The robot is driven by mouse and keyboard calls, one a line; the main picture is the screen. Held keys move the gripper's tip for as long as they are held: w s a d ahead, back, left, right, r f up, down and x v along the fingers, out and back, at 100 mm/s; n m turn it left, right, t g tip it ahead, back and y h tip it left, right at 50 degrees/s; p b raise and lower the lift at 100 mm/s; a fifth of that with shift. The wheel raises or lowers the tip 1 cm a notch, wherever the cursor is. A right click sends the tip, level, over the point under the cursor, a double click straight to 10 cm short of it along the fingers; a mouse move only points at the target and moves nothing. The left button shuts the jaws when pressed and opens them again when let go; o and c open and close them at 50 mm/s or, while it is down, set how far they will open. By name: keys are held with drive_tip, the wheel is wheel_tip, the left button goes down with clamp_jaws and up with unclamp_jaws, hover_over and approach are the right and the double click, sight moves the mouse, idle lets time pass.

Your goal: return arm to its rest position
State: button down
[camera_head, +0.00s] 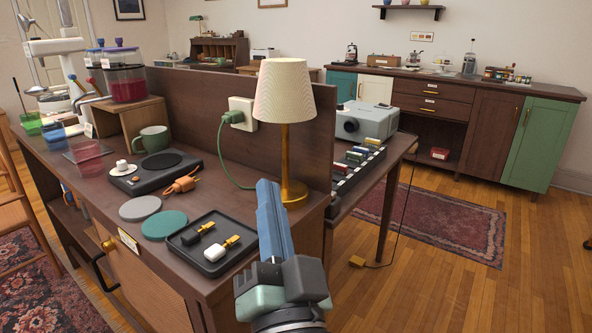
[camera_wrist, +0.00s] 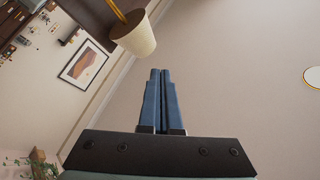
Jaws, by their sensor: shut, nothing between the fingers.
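My gripper (camera_head: 268,192) points upward at the front right of the wooden counter (camera_head: 180,276), in front of the lamp in the head view. Its blue fingers are together with nothing between them. In the wrist view my gripper (camera_wrist: 160,74) also shows shut and empty, against a plain wall. My wrist fills the bottom middle of the head view.
A lamp (camera_head: 283,92) with a brass stem stands close behind my gripper. A black tray (camera_head: 212,243) holding small items lies left of it. A green mug (camera_head: 153,138) and drink dispenser (camera_head: 126,83) stand further left. Wooden floor (camera_head: 440,290) lies open at right.

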drive_tip(key=s+d+r+n+t+h, duration=0.1)
drive_tip(key=s+r+n+t+h, duration=0.3)
drive_tip(key=r, duration=0.7)
drive_tip(key=s+d+r+n+t, duration=0.1)
drive_tip(key=s+d+r, duration=0.1)
drive_tip(key=s+r, duration=0.65)
drive_tip(key=w+r+p, duration=0.3)
drive_tip(key=r+p, duration=2.8)
drive_tip(key=r, duration=0.2)
drive_tip(key=shift+a, duration=0.15)
drive_tip(key=shift+f, duration=0.1)
